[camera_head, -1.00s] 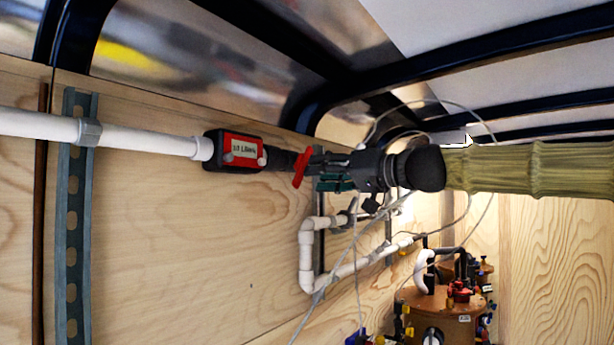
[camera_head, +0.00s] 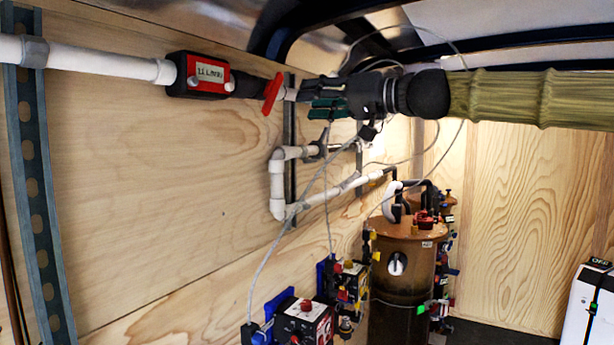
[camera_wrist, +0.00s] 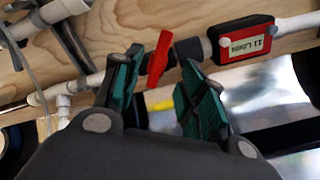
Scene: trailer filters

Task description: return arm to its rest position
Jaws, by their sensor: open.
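My gripper (camera_head: 328,108) is open and empty, with green pads on its fingers, just right of a red valve handle (camera_head: 272,93) on the wall pipe. The handle lies crosswise to the pipe. In the wrist view the red handle (camera_wrist: 158,60) shows beyond the gap between the fingertips of my gripper (camera_wrist: 165,88), and nothing is held. My arm (camera_head: 505,97), in an olive sleeve, stretches in from the right at the height of the pipe. Part of the pipe behind my gripper is hidden.
A red and black flow meter (camera_head: 200,76) sits on the white pipe (camera_head: 100,60). White pipe bends (camera_head: 278,185) hang below my gripper. A brown tank (camera_head: 400,270), control boxes (camera_head: 305,322) and a white unit (camera_head: 592,305) stand lower. Black roof ribs (camera_head: 300,30) run above.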

